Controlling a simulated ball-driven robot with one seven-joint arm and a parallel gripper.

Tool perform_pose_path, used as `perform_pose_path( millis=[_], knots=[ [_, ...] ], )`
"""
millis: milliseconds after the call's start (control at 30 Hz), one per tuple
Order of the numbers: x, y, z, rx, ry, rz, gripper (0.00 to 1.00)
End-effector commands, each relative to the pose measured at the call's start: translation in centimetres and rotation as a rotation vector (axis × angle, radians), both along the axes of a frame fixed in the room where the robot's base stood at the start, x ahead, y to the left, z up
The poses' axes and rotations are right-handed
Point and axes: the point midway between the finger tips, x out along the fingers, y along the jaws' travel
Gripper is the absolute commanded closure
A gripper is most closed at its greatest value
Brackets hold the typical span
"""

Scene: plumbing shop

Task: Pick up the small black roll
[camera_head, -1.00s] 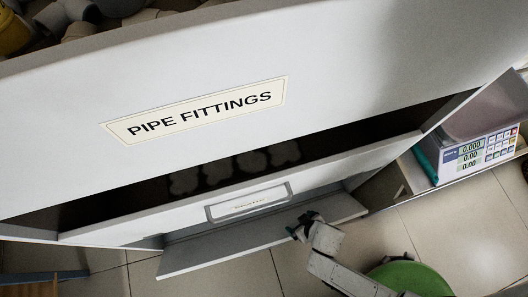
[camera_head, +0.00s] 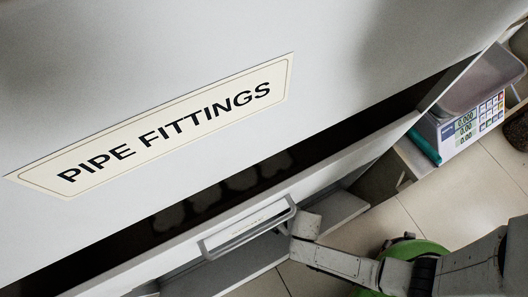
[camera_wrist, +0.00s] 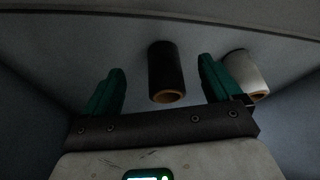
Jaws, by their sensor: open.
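The small black roll (camera_wrist: 166,72) lies on a grey surface in the wrist view, its brown open core end facing my gripper. My gripper (camera_wrist: 161,85) is open, with one green finger left of the roll and one right of it. The roll shows between and a little beyond the fingertips, with gaps on both sides; I cannot tell how close it is in depth. In the head view my arm reaches down beside the drawer front, and its fingers are hidden there. The roll does not show in the head view.
A white roll (camera_wrist: 244,72) lies just right of the right finger, close to it. Side walls enclose the dim space. In the head view, a drawer handle (camera_head: 248,232) is close to my arm. A cabinet labelled PIPE FITTINGS (camera_head: 330,60) and a scale (camera_head: 470,125) stand nearby.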

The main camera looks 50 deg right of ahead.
Motion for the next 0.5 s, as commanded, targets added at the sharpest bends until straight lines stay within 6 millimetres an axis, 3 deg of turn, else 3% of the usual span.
perform_pose_path(
  millis=[233,500],
  knots=[
    [4.9,0.1,-0.2,0.001,-0.002,0.001,0.08],
    [6.8,0.1,-0.2,0.000,0.002,0.001,0.08]
  ],
)
